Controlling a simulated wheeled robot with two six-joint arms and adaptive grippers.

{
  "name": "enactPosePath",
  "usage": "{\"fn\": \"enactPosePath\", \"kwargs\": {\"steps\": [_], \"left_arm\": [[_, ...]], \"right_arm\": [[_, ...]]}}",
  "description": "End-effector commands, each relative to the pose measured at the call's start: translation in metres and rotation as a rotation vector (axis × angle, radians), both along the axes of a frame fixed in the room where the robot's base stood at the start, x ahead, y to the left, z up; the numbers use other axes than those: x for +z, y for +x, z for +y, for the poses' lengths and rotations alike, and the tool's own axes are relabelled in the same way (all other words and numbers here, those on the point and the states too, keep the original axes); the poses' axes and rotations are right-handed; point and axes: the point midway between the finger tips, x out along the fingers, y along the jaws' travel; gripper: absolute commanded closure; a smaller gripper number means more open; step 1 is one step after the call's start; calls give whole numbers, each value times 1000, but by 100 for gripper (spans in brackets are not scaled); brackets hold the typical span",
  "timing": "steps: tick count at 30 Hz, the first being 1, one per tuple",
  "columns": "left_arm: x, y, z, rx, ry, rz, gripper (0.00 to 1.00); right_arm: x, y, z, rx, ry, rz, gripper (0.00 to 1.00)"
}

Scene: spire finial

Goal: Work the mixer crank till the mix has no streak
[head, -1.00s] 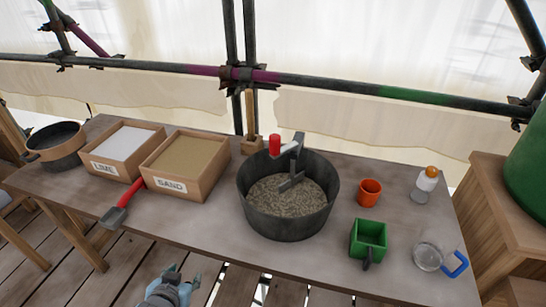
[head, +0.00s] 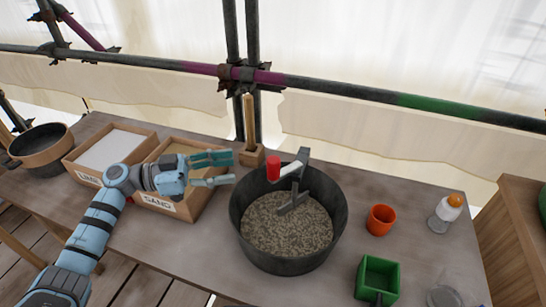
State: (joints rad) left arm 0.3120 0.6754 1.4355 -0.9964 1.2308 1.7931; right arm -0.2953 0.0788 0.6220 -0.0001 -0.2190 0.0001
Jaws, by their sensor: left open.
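The mixer tub (head: 290,255) is a dark round bucket on the table, with a speckled grey-brown mix (head: 283,222) inside. The mix looks grainy and fairly even; fine streaks are too small to tell. A grey crank (head: 295,168) with a paddle stands over the tub, and its red handle (head: 273,169) is at the upper left of the rim. My left gripper (head: 232,169) is open and empty above the sand box, left of the red handle and apart from it, fingers pointing right. My right gripper is not in view.
The sand box (head: 172,207) and lime box (head: 84,178) stand left, a dark sieve (head: 44,166) beyond. A wooden-handled tool (head: 249,130) stands behind the tub. Right are an orange cup (head: 380,219), green scoop box (head: 378,278) and orange-capped bottle (head: 445,213).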

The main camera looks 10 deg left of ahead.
Motion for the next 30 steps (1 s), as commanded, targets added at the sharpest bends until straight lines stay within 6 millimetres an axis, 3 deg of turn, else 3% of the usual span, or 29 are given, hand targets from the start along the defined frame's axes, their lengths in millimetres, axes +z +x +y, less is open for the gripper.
{"fn": "enactPosePath", "kwargs": {"steps": [4,10,15,23,30], "left_arm": [[2,19,-41,-3,-8,-5,54],[1,39,-84,0,-7,-4,54],[1,46,-99,3,-5,-3,54],[1,47,-101,4,-3,-3,54],[1,47,-101,4,-3,-3,91]], "right_arm": [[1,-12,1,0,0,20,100],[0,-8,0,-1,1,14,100],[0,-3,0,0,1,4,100],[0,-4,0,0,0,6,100],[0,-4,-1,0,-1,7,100]]}}
